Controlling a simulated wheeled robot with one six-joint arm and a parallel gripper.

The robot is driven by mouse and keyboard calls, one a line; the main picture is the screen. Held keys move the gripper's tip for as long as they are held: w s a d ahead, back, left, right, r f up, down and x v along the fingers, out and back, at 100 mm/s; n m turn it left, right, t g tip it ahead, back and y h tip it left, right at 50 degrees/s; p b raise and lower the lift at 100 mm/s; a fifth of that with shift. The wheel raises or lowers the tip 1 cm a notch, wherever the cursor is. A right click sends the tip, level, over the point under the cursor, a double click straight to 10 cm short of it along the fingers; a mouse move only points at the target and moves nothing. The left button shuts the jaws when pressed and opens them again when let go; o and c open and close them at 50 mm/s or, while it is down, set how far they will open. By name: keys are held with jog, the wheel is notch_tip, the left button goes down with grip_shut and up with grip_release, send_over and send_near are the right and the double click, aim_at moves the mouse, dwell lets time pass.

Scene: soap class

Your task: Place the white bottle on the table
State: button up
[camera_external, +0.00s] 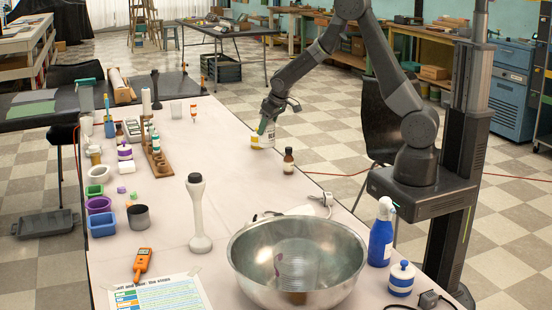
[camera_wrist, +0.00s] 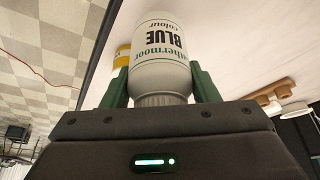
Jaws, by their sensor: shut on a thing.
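The white bottle (camera_wrist: 160,72) is between the two green fingers of my gripper (camera_wrist: 160,85) in the wrist view. Its label reads "BLUE colour", upside down in that picture, and its narrower ridged end is toward my palm. In the external view my gripper (camera_external: 267,124) points down at the table's far right edge, with the white bottle (camera_external: 268,139) beneath it. I cannot tell whether the bottle's base touches the table (camera_external: 225,140). A white container with a yellow band (camera_wrist: 122,60) shows close beside the bottle, partly hidden by it.
A small brown bottle (camera_external: 288,161) stands just nearer the camera. Racks and cups line the left side. The table's middle is mostly clear.

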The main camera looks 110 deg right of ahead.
aim_at(267, 134)
jog(key=shift+f, duration=1.75)
jog(key=shift+f, duration=0.1)
jog(key=o, duration=1.3)
jog(key=shift+c, duration=0.2)
jog(key=shift+r, duration=0.25)
jog(key=v, duration=1.1)
jog(key=shift+a+r, duration=0.15)
jog(key=shift+r, duration=0.2)
jog(key=shift+o, duration=0.4)
jog(key=shift+s, duration=0.1)
